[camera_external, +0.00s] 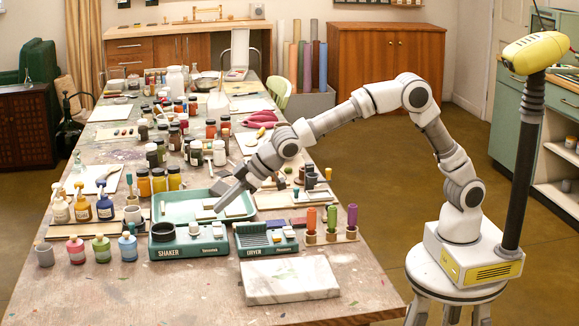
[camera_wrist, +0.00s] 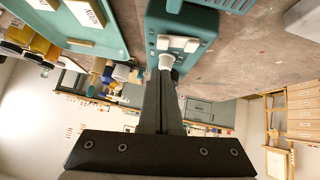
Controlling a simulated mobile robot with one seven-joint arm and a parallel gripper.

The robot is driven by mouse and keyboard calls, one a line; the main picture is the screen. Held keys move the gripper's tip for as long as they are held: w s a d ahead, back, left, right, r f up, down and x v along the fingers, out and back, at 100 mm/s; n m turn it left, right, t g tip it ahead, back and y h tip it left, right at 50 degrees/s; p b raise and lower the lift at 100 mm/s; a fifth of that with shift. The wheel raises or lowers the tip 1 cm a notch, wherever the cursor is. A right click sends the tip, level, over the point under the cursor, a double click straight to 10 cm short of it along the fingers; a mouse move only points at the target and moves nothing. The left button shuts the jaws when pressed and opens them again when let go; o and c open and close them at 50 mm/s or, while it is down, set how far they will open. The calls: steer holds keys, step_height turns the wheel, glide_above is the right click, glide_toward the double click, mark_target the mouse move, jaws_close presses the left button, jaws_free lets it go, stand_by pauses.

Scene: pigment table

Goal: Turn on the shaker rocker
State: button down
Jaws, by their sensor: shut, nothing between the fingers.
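The teal shaker (camera_external: 176,249), labelled SHAKER on its front, stands on the table. A round dark top is on its left, and small pale controls (camera_external: 217,229) are on its right. My gripper (camera_external: 217,209) is shut and empty, pointing down and left, just above and behind the shaker's right part in the picture. In the wrist view my shut fingers (camera_wrist: 164,74) reach toward a teal device (camera_wrist: 183,22) with pale controls (camera_wrist: 177,43), apparently the shaker. A white knob-like piece (camera_wrist: 166,61) shows at the fingertips. I cannot tell whether they touch or which way the rocker is tilted.
The teal dryer (camera_external: 265,250) stands right of the shaker. A teal tray (camera_external: 166,207) lies behind it. Colored jars (camera_external: 101,249) stand at left, pigment tubes (camera_external: 332,219) at right. A marble slab (camera_external: 290,281) lies in front; the table's front left is clear.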

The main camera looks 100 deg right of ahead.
mark_target(215, 224)
steer(key=shift+s+d+f+b, duration=0.15)
steer(key=shift+f+b, duration=0.1)
steer(key=shift+f, duration=0.5)
steer(key=shift+w+d+f+b, duration=0.1)
steer(key=shift+f+b, duration=0.1)
steer(key=shift+f, duration=0.55)
steer(key=shift+d+f+y+p, duration=0.15)
steer(key=shift+y+p, duration=0.15)
steer(key=shift+p, duration=0.6)
steer(key=shift+f+b, duration=0.2)
steer(key=shift+b, duration=0.1)
steer(key=shift+a, duration=0.3)
steer(key=shift+a+r, duration=0.35)
steer(key=shift+a, duration=0.25)
